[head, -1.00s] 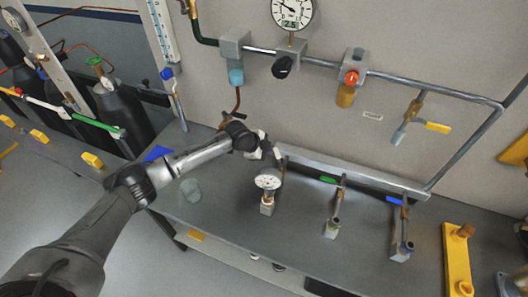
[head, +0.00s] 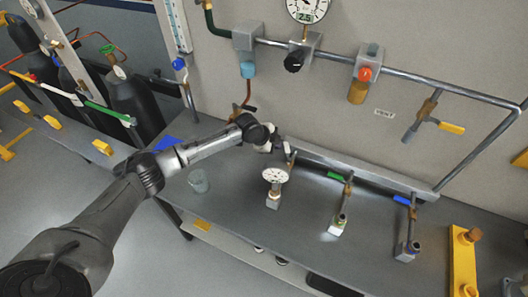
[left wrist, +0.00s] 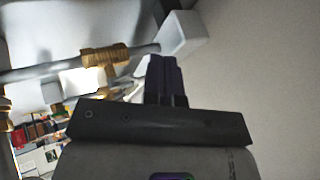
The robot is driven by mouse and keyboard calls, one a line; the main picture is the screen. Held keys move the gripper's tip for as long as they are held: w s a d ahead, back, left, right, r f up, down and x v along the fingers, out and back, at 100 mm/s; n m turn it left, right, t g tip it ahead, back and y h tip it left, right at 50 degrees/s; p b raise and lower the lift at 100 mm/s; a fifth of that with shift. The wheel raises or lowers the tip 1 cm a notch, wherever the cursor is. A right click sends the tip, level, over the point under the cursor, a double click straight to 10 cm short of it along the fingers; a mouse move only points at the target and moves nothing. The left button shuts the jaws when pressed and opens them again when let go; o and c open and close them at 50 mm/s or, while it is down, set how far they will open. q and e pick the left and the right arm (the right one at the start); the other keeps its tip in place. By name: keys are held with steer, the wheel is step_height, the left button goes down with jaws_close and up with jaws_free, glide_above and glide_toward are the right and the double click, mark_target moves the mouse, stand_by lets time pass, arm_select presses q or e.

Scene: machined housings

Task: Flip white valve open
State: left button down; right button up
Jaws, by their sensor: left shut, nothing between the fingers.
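My left gripper (head: 284,147) reaches over the bench to the pipe stub behind the small round gauge (head: 274,175). Its dark fingers (left wrist: 165,78) are shut with nothing between them. In the left wrist view they are close to a metal pipe with a brass fitting (left wrist: 105,55) and a pale block (left wrist: 183,35). I cannot make out the white valve handle for certain; in the head view my gripper and wrist cover much of that spot. My right gripper is not in view.
A green-handled valve (head: 337,176) and a blue-handled valve (head: 402,200) stand to the right on the grey bench (head: 300,240). A yellow-handled valve (head: 451,128) hangs from the wall pipe. A clear cup (head: 199,181) stands beneath my left arm.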

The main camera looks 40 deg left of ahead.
arm_select(q)
steer(key=s+d+b, duration=0.3)
steer(key=s+b, duration=0.5)
steer(key=s, duration=0.2)
steer(key=s+a+r+n+y+p, duration=0.2)
steer(key=s+a+r+y, duration=0.3)
steer(key=r, duration=0.4)
steer(key=d+r+n+t+y+p, duration=0.15)
steer(key=d+r+t+p, duration=0.25)
steer(key=r, duration=0.4)
steer(key=s+d+r+n+h+p, duration=0.1)
steer(key=s+d+r+n+p, duration=0.2)
steer(key=s+d+p, duration=0.3)
steer(key=shift+s+d+n+g+h+p, duration=0.35)
steer(key=shift+d+p, duration=0.5)
steer(key=shift+p, duration=1.75)
steer(key=shift+w, duration=0.1)
